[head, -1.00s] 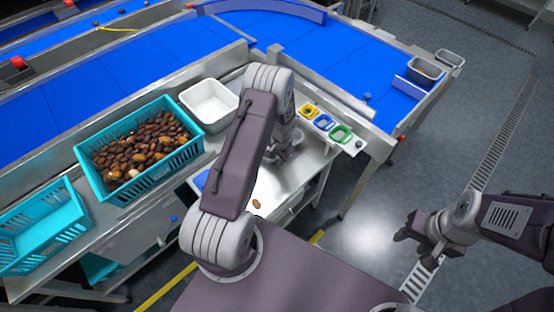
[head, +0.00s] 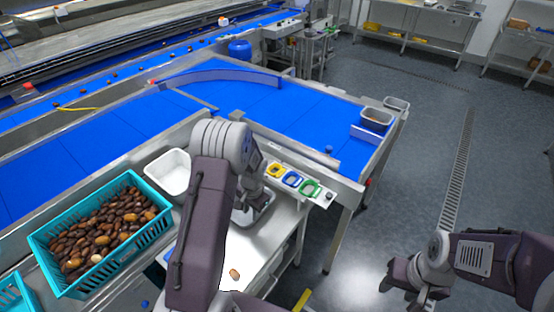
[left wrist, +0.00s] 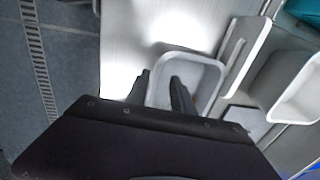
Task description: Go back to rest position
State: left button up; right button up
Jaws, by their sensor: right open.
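My left gripper (head: 254,198) hangs over a small grey tray on the steel bench, partly hidden by my own arm in the head view. In the left wrist view its two fingers (left wrist: 160,92) stand apart with nothing seen between them, and the tray (left wrist: 212,75) lies below and beyond them. My right gripper (head: 420,290) is open and empty, out over the floor at the lower right, clear of the bench.
A teal crate (head: 38,248) full of brown dates stands at the left, with a white tub (head: 168,172) beside it. A single date (head: 235,274) lies on a white surface. Yellow, blue and green frames (head: 291,180) sit near the blue conveyor (head: 285,120). Open floor lies right.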

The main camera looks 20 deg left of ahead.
pick_arm(q)
jog(key=s+d+r+t, duration=0.15)
jog(key=d+r, duration=0.45)
jog(key=r, duration=0.6)
jog(key=s+d+n+h, duration=0.1)
jog(key=s+d+n, duration=0.2)
jog(key=s, duration=1.1)
jog(key=shift+s+d+f+n+g+h, duration=0.2)
jog(key=shift+d+n+g+h, duration=0.15)
jog(key=shift+d, duration=0.25)
